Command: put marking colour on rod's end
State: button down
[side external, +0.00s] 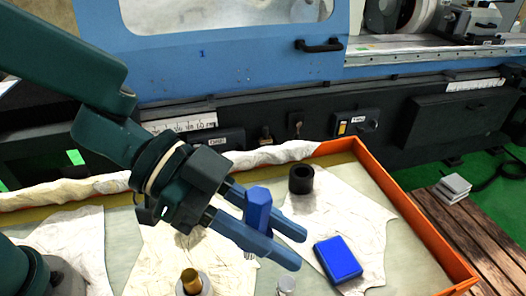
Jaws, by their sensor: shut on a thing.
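My gripper (301,250) is shut on a blue six-sided piece (258,208), which stands roughly upright between its two blue fingers. A small ridged grey bit shows just below the lower finger, under the piece. A bright blue rectangular block with a dark rim (338,258), possibly the marking colour, lies on a cloth to the right of the fingertips, apart from them. A brass-coloured rod end (190,277) stands up from a grey round part at the bottom edge, below and left of the gripper. I cannot tell for sure which thing is the task's rod.
A black hollow cylinder (301,179) stands behind the fingers. A small silvery cylinder (286,284) is at the bottom edge. An orange-rimmed tray (408,208) with pale cloths holds these things. The blue grinder (230,50) stands behind; a wooden pallet (478,235) lies right.

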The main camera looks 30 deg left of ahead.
jog(key=s+a+m+g, duration=0.1)
jog(key=s+a+g, duration=0.1)
jog(key=s+a, duration=0.2)
jog(key=a+r, duration=0.1)
jog(key=a, duration=0.1)
jog(key=shift+s+a+y, duration=0.3)
jog(key=shift+a, duration=0.05)
jog(key=shift+f, duration=0.15)
jog(key=shift+f, duration=2.55)
jog(key=shift+f, duration=0.45)
jog(key=shift+w, duration=0.35)
jog(key=shift+s, duration=0.15)
